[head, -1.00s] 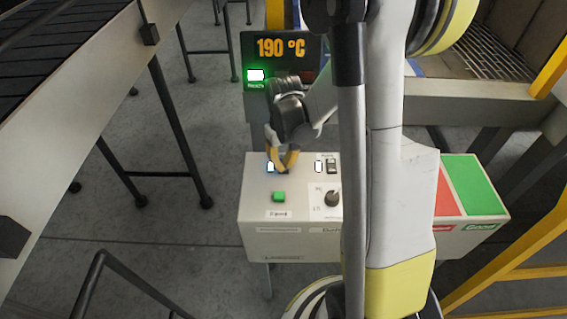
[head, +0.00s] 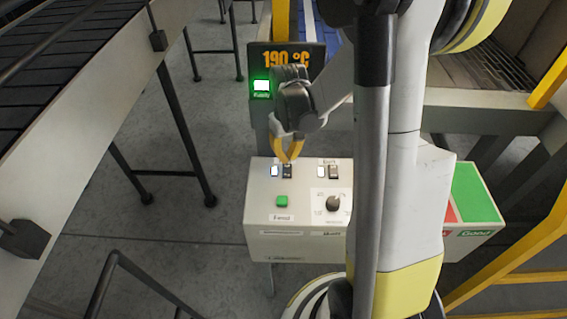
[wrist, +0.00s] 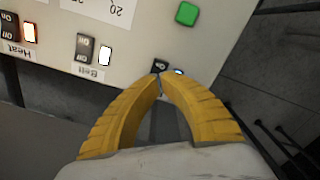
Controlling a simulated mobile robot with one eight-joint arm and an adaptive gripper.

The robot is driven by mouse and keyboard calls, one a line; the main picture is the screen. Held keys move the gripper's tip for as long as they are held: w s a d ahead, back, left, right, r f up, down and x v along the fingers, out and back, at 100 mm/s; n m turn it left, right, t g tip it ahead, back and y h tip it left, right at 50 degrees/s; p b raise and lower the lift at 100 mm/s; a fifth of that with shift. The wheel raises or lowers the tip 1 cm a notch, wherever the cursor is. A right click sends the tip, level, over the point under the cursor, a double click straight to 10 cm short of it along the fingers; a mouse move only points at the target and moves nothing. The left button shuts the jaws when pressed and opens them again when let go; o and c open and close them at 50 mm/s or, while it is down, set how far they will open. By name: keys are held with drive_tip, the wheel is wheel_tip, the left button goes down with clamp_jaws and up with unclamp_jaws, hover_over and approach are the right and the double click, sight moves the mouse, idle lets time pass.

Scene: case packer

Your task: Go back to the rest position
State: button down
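My gripper (head: 289,160) is at the far edge of the white control box (head: 300,245). Its yellow fingers show in the wrist view (wrist: 160,76) with the tips together and nothing between them. Beside the tips is a dark rocker switch (head: 287,171) with a lit indicator (head: 274,171); the fingers partly cover this switch in the wrist view (wrist: 160,66). I cannot tell if the tips touch it. The Belt switch (wrist: 86,48) and Heat switch (wrist: 10,27) have lit indicators. A green button (head: 282,201) and a black knob (head: 333,203) are on the box.
Behind the gripper stands a display (head: 288,57) reading 190 °C with a green-lit sign (head: 261,88). A conveyor (head: 80,110) runs along the left. Red and green bins (head: 475,195) and yellow rails (head: 520,262) are at right. Open floor lies between conveyor and box.

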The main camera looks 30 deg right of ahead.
drive_tip(key=s+a+r+t+b, duration=0.7)
drive_tip(key=s+a, duration=0.4)
drive_tip(key=a, duration=0.2)
drive_tip(key=shift+a+r+n+b, duration=0.25)
drive_tip(key=shift+r+n+b, duration=0.15)
drive_tip(key=shift+r, duration=0.5)
